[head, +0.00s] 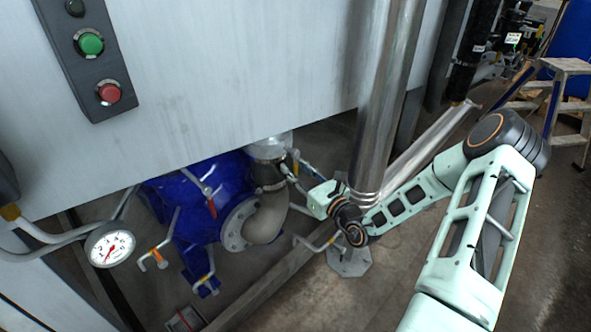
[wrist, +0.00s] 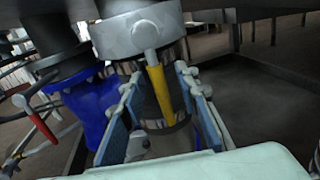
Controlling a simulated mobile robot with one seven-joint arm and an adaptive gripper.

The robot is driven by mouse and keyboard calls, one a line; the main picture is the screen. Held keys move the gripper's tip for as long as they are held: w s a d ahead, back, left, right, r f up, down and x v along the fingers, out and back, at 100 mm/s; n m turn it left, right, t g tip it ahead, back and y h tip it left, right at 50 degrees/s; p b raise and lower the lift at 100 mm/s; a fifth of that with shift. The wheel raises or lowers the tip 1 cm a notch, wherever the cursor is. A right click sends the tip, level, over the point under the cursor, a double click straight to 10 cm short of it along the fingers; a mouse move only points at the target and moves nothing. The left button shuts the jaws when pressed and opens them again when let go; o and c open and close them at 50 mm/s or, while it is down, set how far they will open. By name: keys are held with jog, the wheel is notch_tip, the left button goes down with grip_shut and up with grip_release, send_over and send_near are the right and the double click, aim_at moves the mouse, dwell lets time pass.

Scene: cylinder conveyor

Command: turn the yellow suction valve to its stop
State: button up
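The yellow suction valve handle (wrist: 160,92) hangs down from a round grey metal collar (wrist: 135,33) in the wrist view. My gripper (wrist: 155,79) is open, with one finger on each side of the yellow handle. Gaps show between the handle and both fingers. In the head view my gripper (head: 290,168) reaches in beside the metal pipe joint above the blue pump. I cannot make out the yellow handle in the head view.
A blue pump (head: 195,215) with a curved grey pipe (head: 266,220) sits under the steel cabinet. A red-handled lever (head: 211,204) and orange-marked levers are close by. A pressure gauge (head: 110,245) is at left. A vertical steel pipe (head: 385,100) stands by my forearm.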

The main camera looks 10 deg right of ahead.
grip_shut()
